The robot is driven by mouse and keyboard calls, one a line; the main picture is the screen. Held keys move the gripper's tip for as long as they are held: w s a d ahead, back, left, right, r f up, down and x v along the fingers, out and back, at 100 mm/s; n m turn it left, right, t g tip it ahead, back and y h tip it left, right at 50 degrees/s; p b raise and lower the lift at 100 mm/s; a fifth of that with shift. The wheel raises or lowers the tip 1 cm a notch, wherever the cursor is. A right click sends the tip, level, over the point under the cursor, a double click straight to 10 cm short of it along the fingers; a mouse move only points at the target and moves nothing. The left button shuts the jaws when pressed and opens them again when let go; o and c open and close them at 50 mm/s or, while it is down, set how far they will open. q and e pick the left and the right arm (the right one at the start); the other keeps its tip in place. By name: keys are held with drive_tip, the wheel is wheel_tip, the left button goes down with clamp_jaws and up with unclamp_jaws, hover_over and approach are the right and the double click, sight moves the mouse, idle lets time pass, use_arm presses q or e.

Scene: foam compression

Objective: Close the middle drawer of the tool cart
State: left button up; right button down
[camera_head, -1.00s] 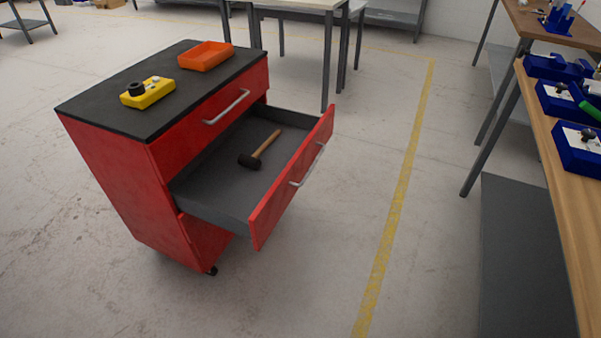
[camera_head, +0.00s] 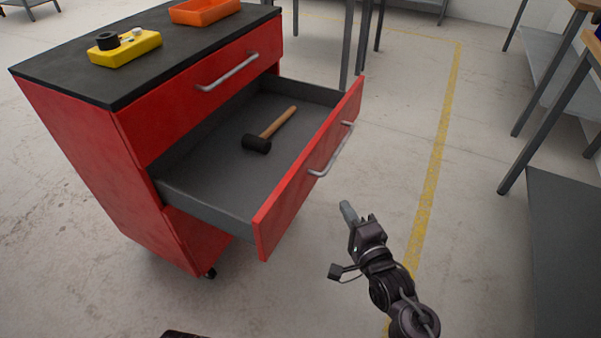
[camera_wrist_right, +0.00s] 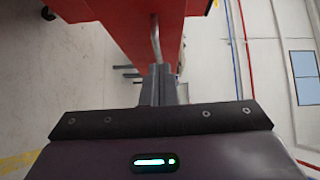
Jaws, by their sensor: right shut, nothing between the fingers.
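The red tool cart (camera_head: 90,140) stands at the left of the head view. Its middle drawer (camera_head: 312,172) is pulled far out, and a mallet (camera_head: 270,130) with a wooden handle lies inside. The drawer front has a silver handle (camera_head: 332,152). My right gripper (camera_head: 347,210) is shut and empty, in front of the drawer front and a little below its handle, apart from it in the head view. In the right wrist view the shut fingers (camera_wrist_right: 159,85) point toward the red drawer front and its handle (camera_wrist_right: 155,38).
A yellow box (camera_head: 125,50) with a black knob and an orange tray (camera_head: 203,10) sit on the cart top. A workbench with a grey lower shelf (camera_head: 570,240) stands at the right. The floor around the yellow line (camera_head: 437,150) is clear.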

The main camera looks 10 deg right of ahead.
drive_tip(key=r, duration=0.1)
drive_tip(key=b, duration=0.1)
approach(310, 162)
drive_tip(key=w+d, duration=0.1)
drive_tip(key=d, duration=0.2)
drive_tip(key=w+a, duration=0.1)
drive_tip(key=w, duration=0.1)
drive_tip(key=w+a, duration=0.2)
drive_tip(key=shift+w+a+f+b, duration=0.1)
drive_tip(key=shift+f+b, duration=0.1)
drive_tip(key=shift+b, duration=0.15)
use_arm(q)
drive_tip(key=shift+d+r+t, duration=0.15)
drive_tip(key=shift+d+r, duration=0.15)
drive_tip(key=shift+r, duration=0.55)
drive_tip(key=shift+d+r+t, duration=0.15)
drive_tip(key=shift+d+r, duration=0.15)
drive_tip(key=shift+r, duration=0.5)
use_arm(e)
drive_tip(key=shift+w+a, duration=0.3)
drive_tip(key=shift+a, duration=0.15)
